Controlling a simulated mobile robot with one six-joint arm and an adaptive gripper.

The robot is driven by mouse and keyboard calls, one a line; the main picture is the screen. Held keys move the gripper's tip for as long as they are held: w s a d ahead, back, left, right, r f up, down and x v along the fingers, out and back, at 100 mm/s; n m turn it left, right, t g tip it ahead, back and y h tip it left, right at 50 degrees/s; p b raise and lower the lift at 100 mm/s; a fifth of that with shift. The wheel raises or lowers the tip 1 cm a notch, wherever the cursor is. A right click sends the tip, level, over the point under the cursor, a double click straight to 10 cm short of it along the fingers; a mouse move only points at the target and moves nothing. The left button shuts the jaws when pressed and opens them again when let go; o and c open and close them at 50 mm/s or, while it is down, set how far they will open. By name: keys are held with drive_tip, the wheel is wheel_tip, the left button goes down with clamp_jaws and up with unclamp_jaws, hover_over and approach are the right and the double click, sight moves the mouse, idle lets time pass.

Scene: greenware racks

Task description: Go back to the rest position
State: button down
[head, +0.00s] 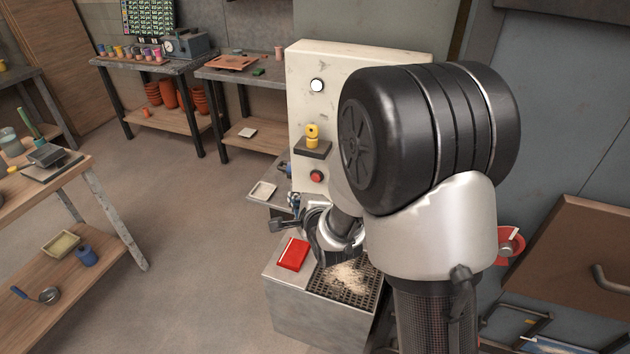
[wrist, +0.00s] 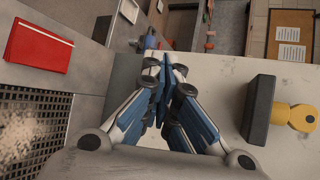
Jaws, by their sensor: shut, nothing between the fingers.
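My gripper (wrist: 172,85) shows in the wrist view with its blue-padded fingers closed together and nothing between them. In the head view my arm covers much of the right half, and the wrist end hangs over the metal grate bench in front of the cream panel (head: 300,75). The fingertips are hard to make out in the head view. A red book-like box (head: 293,254) lies on the bench beside the grate, apart from my gripper. It also shows at the upper left of the wrist view (wrist: 38,47).
A yellow object (head: 312,136) sits on a small dark shelf on the panel, above a red button (head: 316,176). The grate (head: 345,290) carries pale crumbs. A wooden table (head: 40,190) stands at left. The floor (head: 190,230) between is clear.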

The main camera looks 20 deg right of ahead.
idle(0.7)
drive_tip(key=s+d+r+n+g+h, duration=0.15)
drive_tip(key=s+r+n+g, duration=0.25)
drive_tip(key=s+r+n, duration=0.65)
drive_tip(key=s+r+n+g, duration=0.1)
drive_tip(key=s+n+g, duration=0.3)
drive_tip(key=s+n, duration=0.6)
drive_tip(key=s, duration=1.4)
drive_tip(key=shift+s+d+n+y, duration=0.1)
drive_tip(key=shift+d+n+y, duration=0.1)
drive_tip(key=shift+n+y, duration=0.05)
